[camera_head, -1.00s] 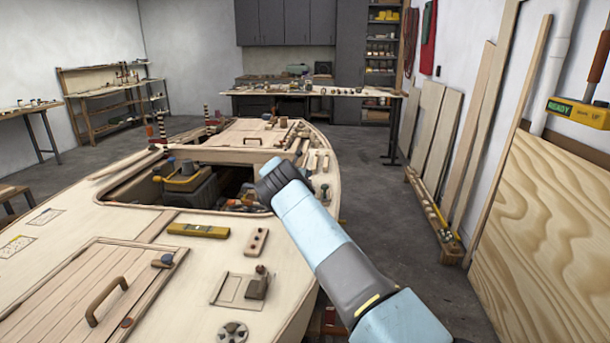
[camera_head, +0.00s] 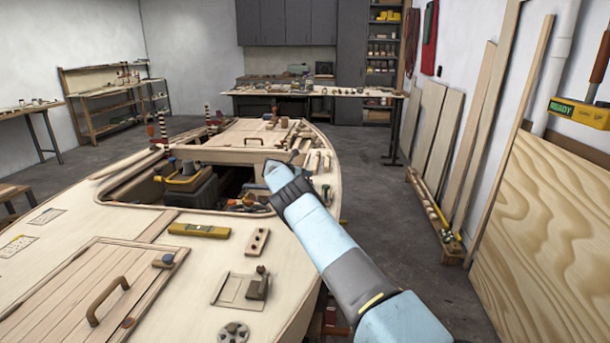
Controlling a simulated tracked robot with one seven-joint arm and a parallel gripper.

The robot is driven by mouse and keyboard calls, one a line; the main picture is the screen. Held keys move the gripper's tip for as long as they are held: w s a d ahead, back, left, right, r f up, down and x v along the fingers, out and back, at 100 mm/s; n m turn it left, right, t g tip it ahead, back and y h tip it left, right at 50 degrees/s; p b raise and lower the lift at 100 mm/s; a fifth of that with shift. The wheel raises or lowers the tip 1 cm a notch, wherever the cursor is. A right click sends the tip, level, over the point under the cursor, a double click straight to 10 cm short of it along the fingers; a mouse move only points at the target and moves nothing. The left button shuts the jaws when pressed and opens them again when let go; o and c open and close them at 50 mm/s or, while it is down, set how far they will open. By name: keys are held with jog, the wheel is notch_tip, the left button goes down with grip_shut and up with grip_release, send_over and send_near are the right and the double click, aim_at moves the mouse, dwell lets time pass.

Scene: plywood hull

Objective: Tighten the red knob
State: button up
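I cannot pick out the red knob for certain. A small dark red round piece (camera_head: 128,322) sits at the lower right of the planked hatch lid. Small red and orange upright parts (camera_head: 151,131) stand at the far left of the deck, too small to make out. My arm reaches from the lower right over the right side of the deck, beside the open cockpit. Its visible far end is a light blue link past a dark joint.
The plywood deck (camera_head: 60,240) fills the left and middle. It bears a yellow level (camera_head: 199,230), a wooden block with holes (camera_head: 257,241), a latch (camera_head: 257,287) and a handle (camera_head: 107,301). An open cockpit (camera_head: 232,182) holds tools.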

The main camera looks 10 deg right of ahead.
jog(key=o, duration=0.3)
jog(key=shift+d, duration=0.1)
jog(key=v, duration=1.3)
jog(key=shift+s+a, duration=0.2)
jog(key=shift+a, duration=0.15)
